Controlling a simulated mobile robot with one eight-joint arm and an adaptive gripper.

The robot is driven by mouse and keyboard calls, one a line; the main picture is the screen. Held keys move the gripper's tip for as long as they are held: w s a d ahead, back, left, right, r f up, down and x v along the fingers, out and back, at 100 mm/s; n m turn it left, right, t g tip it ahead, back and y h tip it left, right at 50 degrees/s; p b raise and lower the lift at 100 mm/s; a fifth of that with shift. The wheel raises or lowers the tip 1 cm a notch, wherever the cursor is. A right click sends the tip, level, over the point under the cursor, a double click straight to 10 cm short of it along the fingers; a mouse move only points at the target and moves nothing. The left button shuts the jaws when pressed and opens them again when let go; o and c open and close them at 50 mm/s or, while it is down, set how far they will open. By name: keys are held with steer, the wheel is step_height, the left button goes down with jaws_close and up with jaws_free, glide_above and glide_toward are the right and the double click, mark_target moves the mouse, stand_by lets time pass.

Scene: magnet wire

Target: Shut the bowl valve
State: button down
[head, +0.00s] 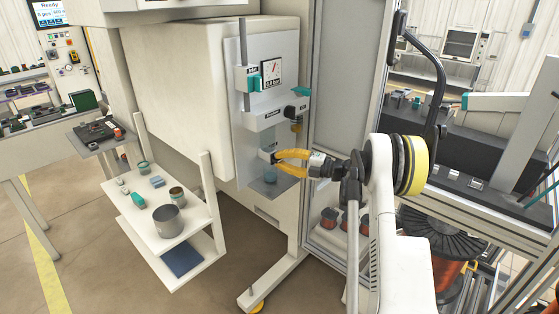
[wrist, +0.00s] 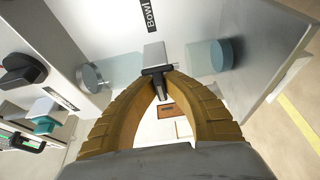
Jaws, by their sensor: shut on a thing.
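The bowl valve is a small pale block (wrist: 154,52) beside the black "Bowl" label (wrist: 150,14) in the wrist view. A short black lever (wrist: 160,90) sticks out from it. My gripper (wrist: 158,76) has its two yellow fingers closed together at the tips on this lever. In the head view my gripper (head: 276,156) reaches left to the low part of the grey panel (head: 250,140), by a bluish clear bowl (head: 270,173). The fingers hide the lever there. I cannot tell the lever's turn position.
Above on the panel are a square gauge (head: 271,71), a teal handle (head: 254,83) and a black knob (head: 291,111). A white two-level cart (head: 190,215) with cans stands to the left. A framed clear door (head: 338,120) stands close on the right.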

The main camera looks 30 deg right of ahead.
steer(key=c, duration=1.5)
jaws_free()
steer(key=v, duration=1.2)
